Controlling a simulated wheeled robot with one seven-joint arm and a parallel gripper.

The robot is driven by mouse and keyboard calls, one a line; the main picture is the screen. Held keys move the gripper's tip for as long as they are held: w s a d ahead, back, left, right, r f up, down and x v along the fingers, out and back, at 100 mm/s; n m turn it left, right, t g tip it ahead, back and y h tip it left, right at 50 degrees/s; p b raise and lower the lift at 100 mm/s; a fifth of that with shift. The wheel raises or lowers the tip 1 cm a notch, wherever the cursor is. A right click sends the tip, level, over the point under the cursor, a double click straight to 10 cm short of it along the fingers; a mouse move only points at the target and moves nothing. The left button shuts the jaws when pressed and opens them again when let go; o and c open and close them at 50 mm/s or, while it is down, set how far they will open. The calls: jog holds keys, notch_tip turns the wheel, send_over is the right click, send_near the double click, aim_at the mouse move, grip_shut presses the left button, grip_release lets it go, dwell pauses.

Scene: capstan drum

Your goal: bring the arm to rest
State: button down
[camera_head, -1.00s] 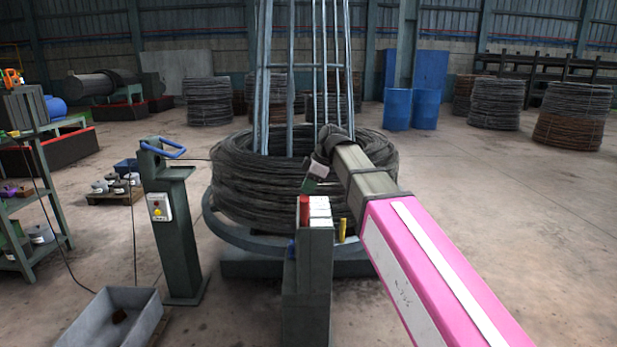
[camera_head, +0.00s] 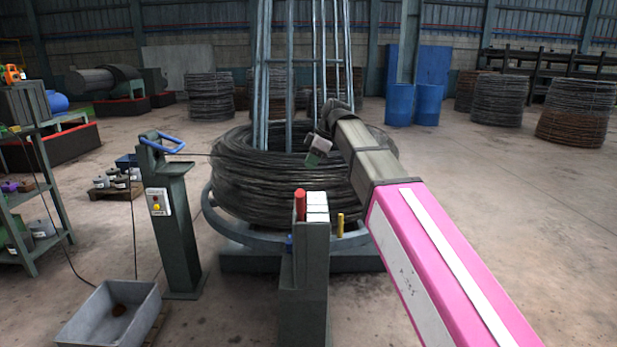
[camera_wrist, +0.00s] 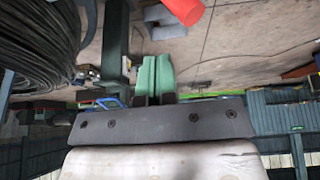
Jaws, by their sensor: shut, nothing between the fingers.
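My gripper (camera_head: 316,152) is at the end of my pink and grey arm, in front of the wire coil in the head view. In the wrist view its two green fingers (camera_wrist: 154,78) are side by side and shut, with nothing between them. It hangs above and a little behind the narrow stand (camera_head: 306,262), clear of it. A red cylinder (camera_head: 300,205), white blocks (camera_head: 317,206) and a yellow piece (camera_head: 340,224) are at the stand's top. A red cylinder end (camera_wrist: 184,8) also shows near the fingers in the wrist view.
The large wire coil (camera_head: 255,190) sits on a round base around upright metal bars. A control post (camera_head: 172,220) with a blue handle stands left, with a grey bin (camera_head: 112,318) on the floor. Shelves are far left. Open floor lies on the right.

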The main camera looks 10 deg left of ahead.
jog(key=w+v, duration=0.1)
jog(key=v, duration=0.5)
jog(key=d+f+m+t+h, duration=0.1)
jog(key=d+f+m, duration=0.4)
jog(key=d+f, duration=0.7)
jog(key=d+f+m+h, duration=0.1)
jog(key=d+f+m, duration=0.55)
jog(key=f, duration=0.85)
jog(key=s+d+f+m+h, duration=0.1)
jog(key=s+d+f+m, duration=0.3)
jog(key=d+f, duration=0.5)
jog(key=s+d+f+m+h, duration=0.2)
jog(key=s+d+f+m, duration=0.3)
jog(key=s+d+f, duration=0.4)
notch_tip(320, 180, down, 2)
jog(key=shift+d+f, duration=0.15)
jog(key=shift+d, duration=0.05)
